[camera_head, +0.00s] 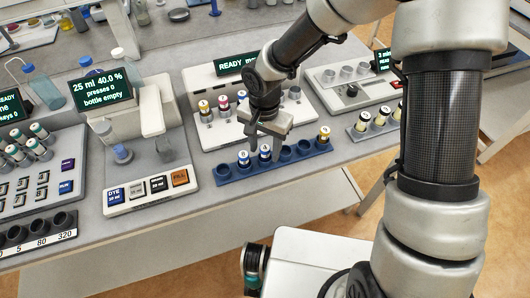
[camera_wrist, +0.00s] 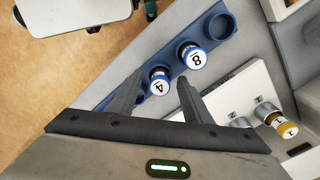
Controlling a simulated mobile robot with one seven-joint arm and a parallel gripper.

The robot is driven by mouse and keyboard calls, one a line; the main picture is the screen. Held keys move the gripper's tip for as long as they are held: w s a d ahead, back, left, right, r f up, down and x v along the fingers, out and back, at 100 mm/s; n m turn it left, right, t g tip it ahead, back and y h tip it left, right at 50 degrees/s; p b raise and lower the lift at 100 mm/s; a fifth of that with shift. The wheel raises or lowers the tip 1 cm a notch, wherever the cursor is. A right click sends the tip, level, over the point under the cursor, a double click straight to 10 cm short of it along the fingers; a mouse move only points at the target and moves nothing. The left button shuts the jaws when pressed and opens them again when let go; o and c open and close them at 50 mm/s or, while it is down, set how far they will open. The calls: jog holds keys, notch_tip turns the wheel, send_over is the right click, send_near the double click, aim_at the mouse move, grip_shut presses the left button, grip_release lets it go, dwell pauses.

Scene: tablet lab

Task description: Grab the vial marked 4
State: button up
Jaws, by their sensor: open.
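The vial marked 4 (camera_wrist: 160,83) has a white top with a blue band and stands upright in a blue rack (camera_wrist: 108,92). In the head view, this vial (camera_head: 265,152) appears to be the second from the left. My gripper (camera_wrist: 159,90) is open, with one finger on each side of the vial marked 4; whether either finger touches it cannot be told. In the head view my gripper (camera_head: 265,148) is low over the rack. A similar vial marked 8 (camera_wrist: 195,58) stands in the neighbouring slot, close to the right finger.
Behind the rack is a white station (camera_head: 222,130) with several vials. A dispenser with a screen (camera_head: 101,88) stands to the left. A small rack of vials (camera_head: 380,121) is to the right.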

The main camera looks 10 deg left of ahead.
jog(key=shift+f, duration=0.15)
jog(key=c, duration=1.1)
jog(key=shift+c, duration=0.2)
